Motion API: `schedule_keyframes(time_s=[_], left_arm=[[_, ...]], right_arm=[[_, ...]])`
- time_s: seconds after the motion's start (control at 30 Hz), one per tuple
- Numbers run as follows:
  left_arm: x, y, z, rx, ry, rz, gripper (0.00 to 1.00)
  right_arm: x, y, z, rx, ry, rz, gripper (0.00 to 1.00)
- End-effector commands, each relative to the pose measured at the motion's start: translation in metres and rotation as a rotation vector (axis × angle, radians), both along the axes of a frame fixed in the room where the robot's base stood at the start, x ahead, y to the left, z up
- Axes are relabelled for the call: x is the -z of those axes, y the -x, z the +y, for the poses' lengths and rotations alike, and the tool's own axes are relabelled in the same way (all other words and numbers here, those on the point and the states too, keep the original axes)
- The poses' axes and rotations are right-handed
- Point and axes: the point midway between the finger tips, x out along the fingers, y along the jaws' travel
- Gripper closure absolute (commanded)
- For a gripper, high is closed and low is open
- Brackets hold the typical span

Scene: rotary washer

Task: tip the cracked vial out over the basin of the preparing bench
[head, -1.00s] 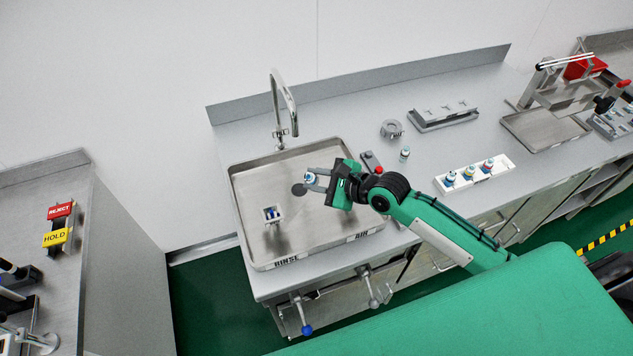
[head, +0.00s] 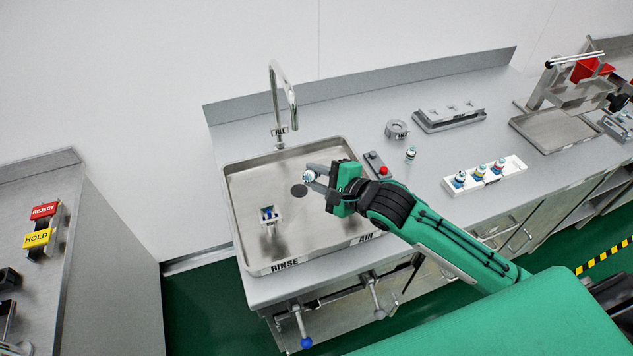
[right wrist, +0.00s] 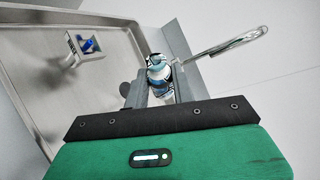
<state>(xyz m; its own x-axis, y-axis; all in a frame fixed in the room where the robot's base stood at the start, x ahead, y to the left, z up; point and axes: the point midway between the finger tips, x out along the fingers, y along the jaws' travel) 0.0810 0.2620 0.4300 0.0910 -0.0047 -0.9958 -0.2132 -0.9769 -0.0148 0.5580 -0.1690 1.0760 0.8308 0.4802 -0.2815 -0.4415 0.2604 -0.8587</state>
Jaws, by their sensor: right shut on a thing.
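My right gripper (head: 318,178) is over the right half of the steel basin (head: 236,220). It is shut on a small vial (head: 308,176) with a white and blue top. In the right wrist view the vial (right wrist: 158,70) sits between the two grey fingers, and I cannot make out a crack or any contents. The round dark drain (head: 299,190) lies in the basin just below and left of the vial. My left gripper is not in view.
A small holder with blue inside (head: 269,215) stands in the basin. The tap (head: 280,95) rises behind. To the right are a red-button box (head: 377,165), a lone vial (head: 410,154), a white rack of vials (head: 484,178) and a grey ring (head: 397,130). RINSE and AIR labels mark the front rim.

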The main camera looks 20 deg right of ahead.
Motion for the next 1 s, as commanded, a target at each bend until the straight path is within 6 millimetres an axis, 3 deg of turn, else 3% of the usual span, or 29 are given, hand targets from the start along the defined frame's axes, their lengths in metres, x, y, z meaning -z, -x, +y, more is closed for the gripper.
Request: schedule_keyframes(time_s=[1.0], left_arm=[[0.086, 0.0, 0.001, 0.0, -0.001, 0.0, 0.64]], right_arm=[[0.009, 0.002, 0.002, 0.0, 0.306, -0.33, 0.96]])
